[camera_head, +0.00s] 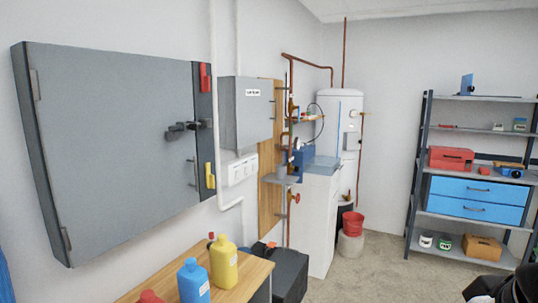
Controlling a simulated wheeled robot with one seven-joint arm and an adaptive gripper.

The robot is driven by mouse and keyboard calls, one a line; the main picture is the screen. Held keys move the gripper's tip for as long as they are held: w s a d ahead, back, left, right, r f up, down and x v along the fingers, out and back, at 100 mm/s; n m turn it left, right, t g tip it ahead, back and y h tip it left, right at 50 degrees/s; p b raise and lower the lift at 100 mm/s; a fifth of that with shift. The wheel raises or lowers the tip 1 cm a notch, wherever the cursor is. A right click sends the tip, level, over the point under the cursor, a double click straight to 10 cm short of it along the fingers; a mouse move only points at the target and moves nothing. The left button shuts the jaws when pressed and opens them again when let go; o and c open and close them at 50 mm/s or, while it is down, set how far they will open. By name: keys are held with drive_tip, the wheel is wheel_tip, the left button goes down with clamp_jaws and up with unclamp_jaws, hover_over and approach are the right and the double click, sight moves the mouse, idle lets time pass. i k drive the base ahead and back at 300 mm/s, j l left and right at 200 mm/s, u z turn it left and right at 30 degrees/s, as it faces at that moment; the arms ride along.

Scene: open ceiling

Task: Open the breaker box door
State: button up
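A large grey wall cabinet (115,145) is on the left wall, its door shut, with hinges at its left edge and a dark latch (188,127) at its right. A smaller grey box (246,115) with a white label on its front is mounted on the wall beyond it; its door looks shut, with a small handle near its right edge. The label is too small to read, and I cannot tell which one is the breaker box. My gripper (505,289) shows only partly as dark shapes at the lower right corner, far from both boxes; its fingers cannot be made out.
A wooden-topped table (150,291) with a blue bottle (193,284) and a yellow bottle (223,262) stands below the boxes. A black case (290,274) is beside it. A metal shelf (470,215) stands at the right. Open floor (375,270) lies between.

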sight(254, 101)
drive_tip(key=i+l+u, duration=0.65)
drive_tip(key=i+l, duration=0.15)
drive_tip(key=l, duration=0.15)
